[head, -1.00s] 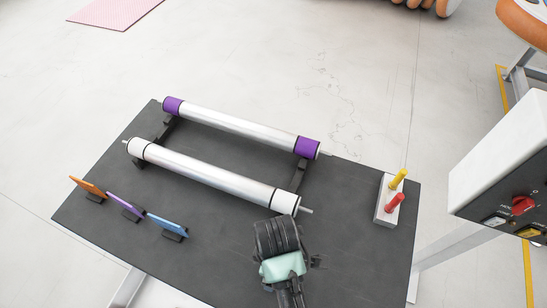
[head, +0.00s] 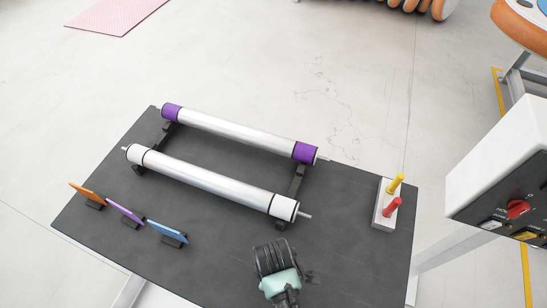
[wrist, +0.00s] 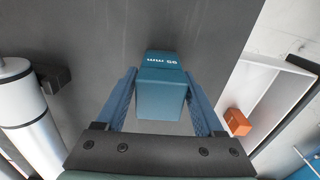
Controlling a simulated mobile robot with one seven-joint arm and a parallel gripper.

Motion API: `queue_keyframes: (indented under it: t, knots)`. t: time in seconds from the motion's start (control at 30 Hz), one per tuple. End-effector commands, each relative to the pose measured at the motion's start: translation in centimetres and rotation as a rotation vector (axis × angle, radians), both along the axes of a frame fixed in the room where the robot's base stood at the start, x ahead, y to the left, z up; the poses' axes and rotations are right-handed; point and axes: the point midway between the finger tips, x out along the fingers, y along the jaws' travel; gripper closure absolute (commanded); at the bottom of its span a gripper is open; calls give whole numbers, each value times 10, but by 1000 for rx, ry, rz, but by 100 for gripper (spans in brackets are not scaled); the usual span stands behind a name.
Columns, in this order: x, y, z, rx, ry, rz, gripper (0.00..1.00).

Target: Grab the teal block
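The teal block (wrist: 161,93) is in the middle of the wrist view, with pale markings on its far side. My gripper (wrist: 162,72) is open, with one blue-grey finger on each side of the block. Narrow dark gaps show between the fingers and the block's near face, and I see no firm contact. In the head view my black wrist (head: 272,258) is over the front part of the dark table, and the block and fingers are hidden there.
The dark tabletop (head: 215,240) bears two long rollers (head: 210,182), small coloured boards (head: 125,209) at the left and a grey holder (head: 384,214) with yellow and red pegs at the right. An orange piece (wrist: 237,122) shows in the wrist view. A control box (head: 505,175) stands at the right.

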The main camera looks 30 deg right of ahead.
Motion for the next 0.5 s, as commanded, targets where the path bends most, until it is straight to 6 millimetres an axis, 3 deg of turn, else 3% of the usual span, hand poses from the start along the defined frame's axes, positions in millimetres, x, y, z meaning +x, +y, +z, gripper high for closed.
queue_keyframes:
  t: [0.03,0.37,0.5]
  knots:
    - [0,0,0,0,0,0,41]
    - [0,0,0,0,0,0,100]
    - [0,0,1,0,-1,0,100]
